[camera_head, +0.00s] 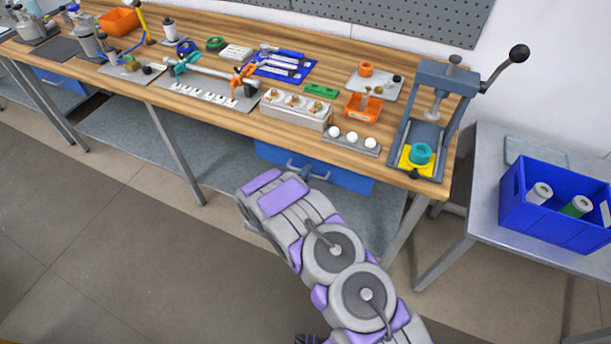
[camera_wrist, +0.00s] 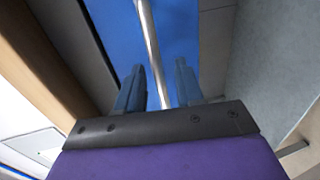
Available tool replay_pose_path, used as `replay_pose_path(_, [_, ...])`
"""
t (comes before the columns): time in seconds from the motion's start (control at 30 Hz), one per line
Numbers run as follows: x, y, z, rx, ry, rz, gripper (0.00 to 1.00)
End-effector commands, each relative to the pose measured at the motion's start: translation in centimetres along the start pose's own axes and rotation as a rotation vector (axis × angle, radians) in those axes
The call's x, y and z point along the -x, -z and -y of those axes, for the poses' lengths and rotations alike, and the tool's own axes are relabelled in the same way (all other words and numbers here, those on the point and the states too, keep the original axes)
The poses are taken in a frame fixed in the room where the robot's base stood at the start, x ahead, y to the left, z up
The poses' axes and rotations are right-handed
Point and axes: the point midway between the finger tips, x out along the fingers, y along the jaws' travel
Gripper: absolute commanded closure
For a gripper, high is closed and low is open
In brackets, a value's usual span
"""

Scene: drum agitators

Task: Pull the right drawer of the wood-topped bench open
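The wood-topped bench (camera_head: 235,118) runs across the head view. Its right drawer has a blue front (camera_head: 345,179), under the top's front edge and seemingly closed. A grey bar handle (camera_head: 308,171) is on that front, and my arm stands just before it. In the wrist view, the blue front (camera_wrist: 180,35) fills the upper middle. The handle bar (camera_wrist: 152,50) runs down between the two fingers of my gripper (camera_wrist: 158,85). The fingers are apart, with a gap on each side of the bar, so contact is not visible. In the head view my fingers are hidden.
A second blue drawer (camera_head: 60,82) is at the bench's left. A grey side table (camera_head: 480,235) with a blue crate (camera_head: 545,225) stands at the right. Bench legs and a low grey shelf (camera_head: 150,135) are below the top. The floor in front is clear.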

Motion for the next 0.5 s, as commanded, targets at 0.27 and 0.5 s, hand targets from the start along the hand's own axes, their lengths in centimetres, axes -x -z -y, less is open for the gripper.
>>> replay_pose_path(0.27, [0.02,0.04,0.0,-0.001,0.0,0.0,0.85])
replay_pose_path(0.5, [-0.06,-0.16,0.05,-0.001,0.002,0.0,1.0])
